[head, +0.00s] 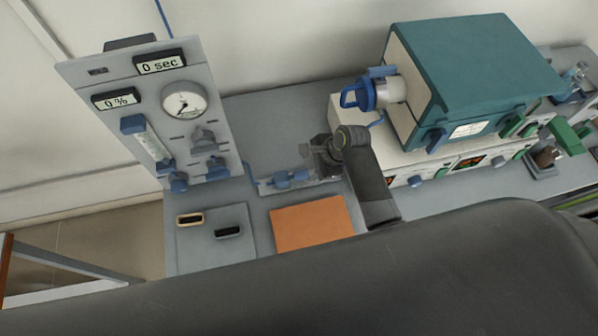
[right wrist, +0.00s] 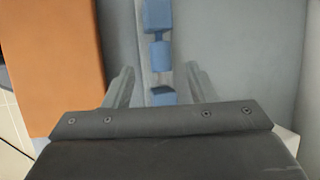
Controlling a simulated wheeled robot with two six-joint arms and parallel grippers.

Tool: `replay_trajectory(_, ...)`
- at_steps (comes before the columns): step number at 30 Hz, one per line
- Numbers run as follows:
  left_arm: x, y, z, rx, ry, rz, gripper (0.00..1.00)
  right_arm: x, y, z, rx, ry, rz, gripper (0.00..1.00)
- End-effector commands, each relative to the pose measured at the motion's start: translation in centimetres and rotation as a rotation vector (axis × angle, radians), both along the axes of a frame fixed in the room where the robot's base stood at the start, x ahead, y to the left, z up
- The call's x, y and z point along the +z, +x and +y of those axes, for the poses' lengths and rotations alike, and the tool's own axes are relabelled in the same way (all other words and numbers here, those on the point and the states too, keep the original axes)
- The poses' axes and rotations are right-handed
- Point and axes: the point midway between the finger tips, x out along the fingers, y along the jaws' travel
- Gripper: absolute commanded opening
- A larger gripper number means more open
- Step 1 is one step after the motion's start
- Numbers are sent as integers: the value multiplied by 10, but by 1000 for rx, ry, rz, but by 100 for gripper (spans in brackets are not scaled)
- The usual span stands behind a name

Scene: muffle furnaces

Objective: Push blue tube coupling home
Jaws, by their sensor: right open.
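The blue tube coupling (head: 291,178) shows as small blue parts on a pale grey strip on the bench, in front of the flow panel. In the right wrist view the blue parts (right wrist: 159,55) sit in a line along the strip, with short gaps between them; I cannot tell which one slides. My right gripper (head: 318,158) is just behind and right of them in the head view. Its two fingers (right wrist: 160,86) are apart, one on each side of the strip, with the nearest blue part between them. I cannot tell whether they touch it. My left gripper is not in view.
The grey panel (head: 140,87) with gauge and displays stands at left. An orange mat (head: 311,224) lies in front of the strip. The teal furnace (head: 470,65), with a blue-handled fitting (head: 372,92), stands at right. A grey plate (head: 214,248) with two slots is at front left.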

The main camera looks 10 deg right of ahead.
Motion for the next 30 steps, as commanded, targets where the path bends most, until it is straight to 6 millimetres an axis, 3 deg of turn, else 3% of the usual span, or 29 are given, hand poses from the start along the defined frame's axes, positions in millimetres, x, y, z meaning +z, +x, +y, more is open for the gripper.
replay_trajectory(4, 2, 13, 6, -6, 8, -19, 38, -20, 5, 9, 0, 0, 1, 52)
replay_trajectory(15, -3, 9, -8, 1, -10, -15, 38, -61, 16, 26, 0, 0, 1, 52)
replay_trajectory(30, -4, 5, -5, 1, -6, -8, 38, -72, 19, 30, 0, -1, -1, 52)
